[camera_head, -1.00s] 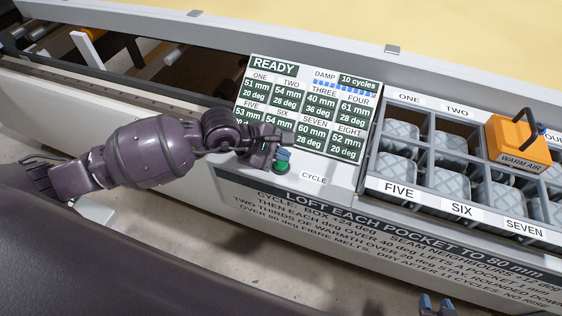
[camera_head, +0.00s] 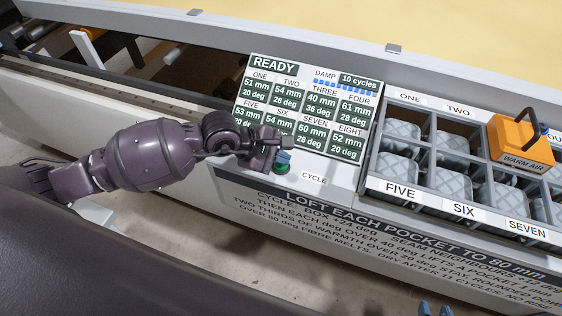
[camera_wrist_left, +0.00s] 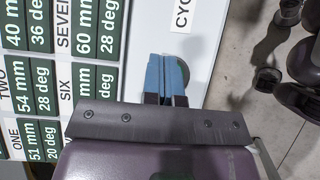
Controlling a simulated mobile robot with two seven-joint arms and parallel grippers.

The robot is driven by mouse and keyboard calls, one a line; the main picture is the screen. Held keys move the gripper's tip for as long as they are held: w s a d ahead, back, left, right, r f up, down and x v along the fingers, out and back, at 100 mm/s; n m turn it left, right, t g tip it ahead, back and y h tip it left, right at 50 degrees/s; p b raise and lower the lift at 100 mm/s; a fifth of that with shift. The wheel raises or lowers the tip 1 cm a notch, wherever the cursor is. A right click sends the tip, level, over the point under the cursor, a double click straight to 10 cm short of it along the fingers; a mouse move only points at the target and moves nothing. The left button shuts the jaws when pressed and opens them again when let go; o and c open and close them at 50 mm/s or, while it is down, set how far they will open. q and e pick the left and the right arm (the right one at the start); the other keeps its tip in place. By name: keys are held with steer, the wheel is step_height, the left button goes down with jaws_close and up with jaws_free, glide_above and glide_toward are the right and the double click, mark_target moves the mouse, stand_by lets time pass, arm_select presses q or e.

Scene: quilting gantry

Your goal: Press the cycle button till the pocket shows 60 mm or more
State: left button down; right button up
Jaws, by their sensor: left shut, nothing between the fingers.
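The green cycle button (camera_head: 281,169) sits on the white panel beside the CYCLE label (camera_head: 314,178). My left gripper (camera_head: 283,157) is shut and empty, its blue fingertips over the button and partly hiding it. Contact cannot be told. The left wrist view shows these fingertips (camera_wrist_left: 166,78) in front of the green button (camera_wrist_left: 183,72). The display (camera_head: 305,108) reads READY and 10 cycles. Pocket three reads 40 mm, four 61 mm, seven 60 mm; the other pockets read between 51 and 54 mm. My right gripper (camera_head: 435,309) shows only two separated blue tips at the bottom edge.
An orange warm air box (camera_head: 520,143) sits on the pocket grid at the right. Several quilted grey pockets (camera_head: 453,183) fill the grid's compartments. An instruction plate (camera_head: 380,228) is on the front face below. The panel around the CYCLE label is clear.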

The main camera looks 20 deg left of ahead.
mark_target(280, 166)
arm_select(q)
steer(key=shift+f, duration=0.25)
arm_select(e)
steer(key=shift+w+a, duration=0.1)
steer(key=shift+w, duration=0.3)
arm_select(q)
steer(key=shift+f, duration=0.2)
arm_select(e)
steer(key=shift+s+f, duration=0.2)
steer(key=shift+s, duration=0.3)
arm_select(q)
steer(key=shift+r, duration=0.6)
steer(key=shift+r+p, duration=0.4)
arm_select(e)
steer(key=shift+w+r, duration=0.7)
steer(key=shift+r, duration=0.25)
arm_select(q)
steer(key=shift+r, duration=0.1)
arm_select(e)
steer(key=shift+r, duration=0.1)
